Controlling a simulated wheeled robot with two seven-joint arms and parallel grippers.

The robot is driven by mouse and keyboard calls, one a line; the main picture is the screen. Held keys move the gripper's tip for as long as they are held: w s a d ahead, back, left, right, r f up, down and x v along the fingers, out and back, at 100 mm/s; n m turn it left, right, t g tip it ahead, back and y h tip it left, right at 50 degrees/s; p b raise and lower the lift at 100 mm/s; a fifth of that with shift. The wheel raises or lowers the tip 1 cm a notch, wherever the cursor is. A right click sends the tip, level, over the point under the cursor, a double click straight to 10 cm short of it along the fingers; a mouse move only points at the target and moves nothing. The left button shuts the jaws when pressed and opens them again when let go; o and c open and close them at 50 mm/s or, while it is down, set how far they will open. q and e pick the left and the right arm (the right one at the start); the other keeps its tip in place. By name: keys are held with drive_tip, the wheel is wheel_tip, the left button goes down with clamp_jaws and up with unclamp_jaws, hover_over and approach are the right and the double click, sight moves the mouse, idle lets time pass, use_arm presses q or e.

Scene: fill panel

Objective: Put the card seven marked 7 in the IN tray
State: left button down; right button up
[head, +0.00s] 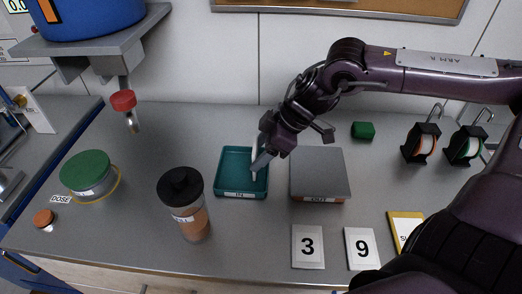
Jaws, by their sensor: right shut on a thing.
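The IN tray (228,183) is a shallow teal tray with an IN label on its front edge, near the middle of the counter. My right gripper (261,160) points down over the tray's right side. It is shut on a thin pale piece (254,148), seen nearly edge-on. No 7 can be read on it, so I cannot tell from its face that it is card seven. Whether its lower edge touches the tray floor is unclear. The visible tray floor is bare. My left gripper is not in view.
Cards 3 (307,246) and 9 (361,248) and a yellow-edged card (405,230) lie in front. A dark-lidded jar (186,206) stands front left. A green block (362,131) is behind.

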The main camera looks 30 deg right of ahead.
drive_tip(key=shift+f, duration=0.2)
drive_tip(key=shift+f, duration=0.2)
drive_tip(key=o, duration=1)
